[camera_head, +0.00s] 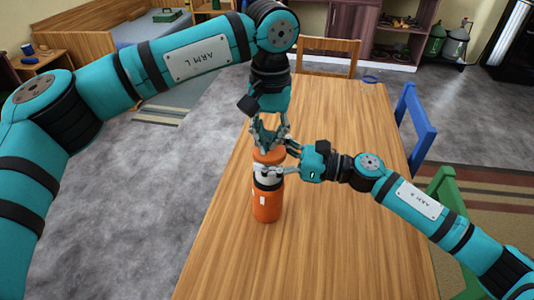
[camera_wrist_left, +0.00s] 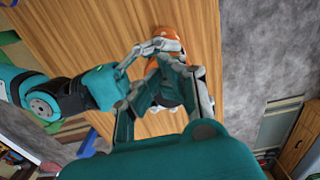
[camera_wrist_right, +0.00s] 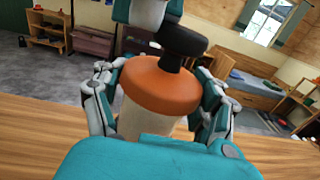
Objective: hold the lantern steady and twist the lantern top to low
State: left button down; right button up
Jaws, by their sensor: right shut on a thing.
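The lantern (camera_head: 266,205) stands upright on the table, with an orange body, a dark band, a pale middle and an orange top (camera_wrist_right: 162,87). My right gripper (camera_head: 267,171) comes in from the right and is shut on the pale part just below the top. In the right wrist view its fingers flank the lantern. My left gripper (camera_head: 268,146) points down from above, its fingers spread apart over the orange top. In the left wrist view the top (camera_wrist_left: 165,62) shows partly between and beyond these fingers. Whether they touch it is hard to tell.
The wooden table (camera_head: 330,230) is otherwise clear around the lantern. A blue chair (camera_head: 415,128) and a green chair (camera_head: 443,192) stand at its right side, and a wooden chair (camera_head: 328,57) at its far end. Shelves and a bed are farther back.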

pick_arm(q)
jog(key=shift+d, duration=0.1)
jog(key=shift+s+d, duration=0.1)
jog(key=shift+s, duration=0.15)
notch_tip(320, 180, up, 6)
jog(key=shift+s, duration=0.15)
dwell(0.4)
notch_tip(320, 180, down, 6)
jog(key=a+n, duration=0.1)
jog(key=n, duration=0.5)
jog(key=shift+s, duration=0.35)
jog(key=shift+w, duration=0.8)
dwell(1.1)
